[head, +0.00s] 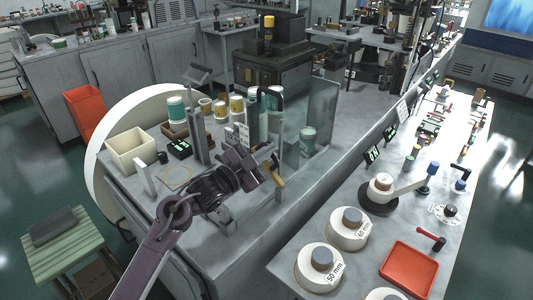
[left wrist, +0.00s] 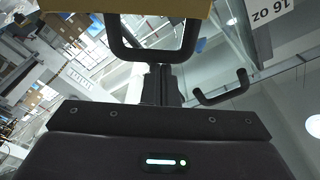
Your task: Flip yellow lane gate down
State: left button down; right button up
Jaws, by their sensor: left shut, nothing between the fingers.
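My left gripper (head: 262,164) is shut and empty, reaching over the bench among upright posts and clear panels. A small yellow piece (head: 278,173) shows right beside its fingers in the head view; I cannot tell whether they touch. In the left wrist view, the shut fingers (left wrist: 160,84) point up toward a black handle loop (left wrist: 152,52). A yellow-tan plate (left wrist: 140,6) crosses the top edge there, above the loop. It may be the yellow lane gate, but I cannot tell its tilt. My right gripper is not in view.
Cups (head: 221,107), a cream bin (head: 130,148) and a clear panel (head: 321,112) stand around the gripper. A red tray (head: 409,268) lies on the right bench.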

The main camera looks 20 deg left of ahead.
pick_arm(q)
jog(key=shift+a, duration=0.1)
jog(key=a+f+n, duration=0.1)
jog(key=a, duration=0.1)
jog(key=w+a+f+n, duration=0.1)
jog(key=n, duration=0.1)
jog(key=shift+w+a+f+n+y+b, duration=0.15)
jog(key=shift+w+a+n+y+b, duration=0.05)
jog(key=shift+a+n+y+b, duration=0.15)
